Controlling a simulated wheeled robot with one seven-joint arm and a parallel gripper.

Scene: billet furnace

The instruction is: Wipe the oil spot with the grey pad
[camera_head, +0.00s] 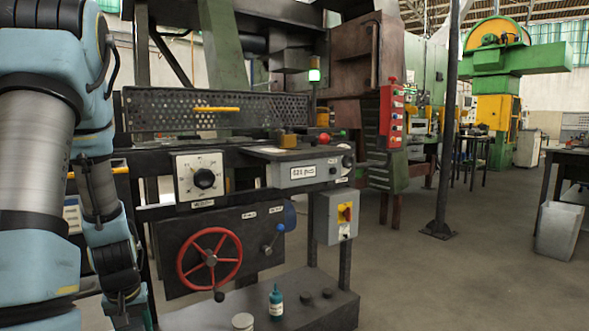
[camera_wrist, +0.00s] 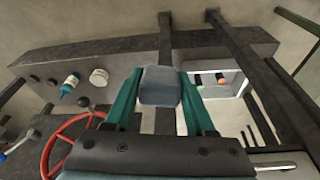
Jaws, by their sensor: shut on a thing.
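In the wrist view my gripper (camera_wrist: 160,76) has its two teal fingers closed on the sides of the grey pad (camera_wrist: 160,92). The pad is a small blue-grey block held between the fingertips, over a dark frame bar. I cannot make out an oil spot in either view. In the head view my arm comes down the left side, and the gripper and pad are outside the picture.
A teal bottle (camera_head: 276,302) and a round pale tin (camera_head: 243,321) stand on the dark base plinth (camera_head: 330,306). The red handwheel (camera_head: 209,258) sticks out from the machine front. A white tray (camera_wrist: 238,82) holds small items. Open floor (camera_head: 420,285) lies right.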

